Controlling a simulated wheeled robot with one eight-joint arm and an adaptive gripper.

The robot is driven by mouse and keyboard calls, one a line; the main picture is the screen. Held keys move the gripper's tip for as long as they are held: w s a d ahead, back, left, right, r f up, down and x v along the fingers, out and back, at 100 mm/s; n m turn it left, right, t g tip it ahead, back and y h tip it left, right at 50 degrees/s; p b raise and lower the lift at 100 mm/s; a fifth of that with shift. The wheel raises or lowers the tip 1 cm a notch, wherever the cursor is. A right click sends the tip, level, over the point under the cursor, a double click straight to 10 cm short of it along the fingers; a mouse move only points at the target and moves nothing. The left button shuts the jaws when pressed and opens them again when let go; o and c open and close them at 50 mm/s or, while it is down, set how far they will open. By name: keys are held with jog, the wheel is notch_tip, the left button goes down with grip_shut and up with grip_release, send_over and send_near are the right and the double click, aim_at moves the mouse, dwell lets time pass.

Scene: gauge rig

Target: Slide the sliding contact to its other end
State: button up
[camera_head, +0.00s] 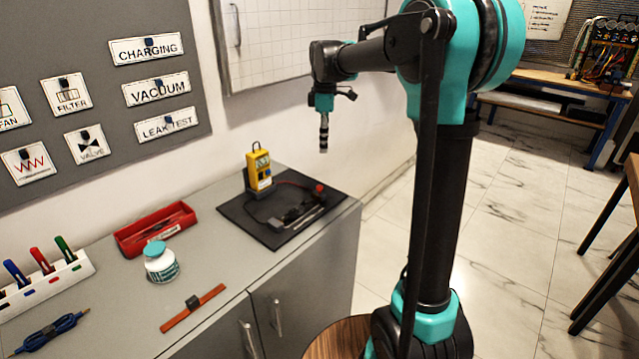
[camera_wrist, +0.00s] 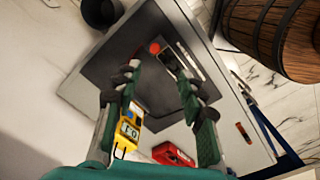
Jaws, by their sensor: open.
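The gauge rig lies on a black mat (camera_head: 236,212) at the right end of the grey cabinet top. On it is a dark slide device with a pale metal rail (camera_head: 305,221); it also shows small in the wrist view (camera_wrist: 170,64). I cannot tell the sliding contact apart from its dark body or see at which end it sits. A red knob (camera_head: 319,188) is near its far end, and a yellow meter (camera_head: 259,168) stands behind. My gripper (camera_head: 323,148) points down above and beyond the mat, touching nothing. In the wrist view its fingers (camera_wrist: 160,88) are apart and empty.
A red tray (camera_head: 155,229), a white jar with teal lid (camera_head: 161,263), an orange strip with dark block (camera_head: 193,308) and a pen rack (camera_head: 45,279) stand left of the mat. A wooden barrel (camera_wrist: 275,35) shows in the wrist view. Air above the mat is clear.

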aim_at(319, 187)
jog(key=shift+n, duration=0.7)
jog(key=f, duration=0.5)
jog(key=w+a+f, duration=0.1)
jog(key=f, duration=1)
jog(key=shift+w+a, duration=0.15)
jog(key=shift+w, duration=0.1)
jog(key=shift+c, duration=0.4)
grip_shut()
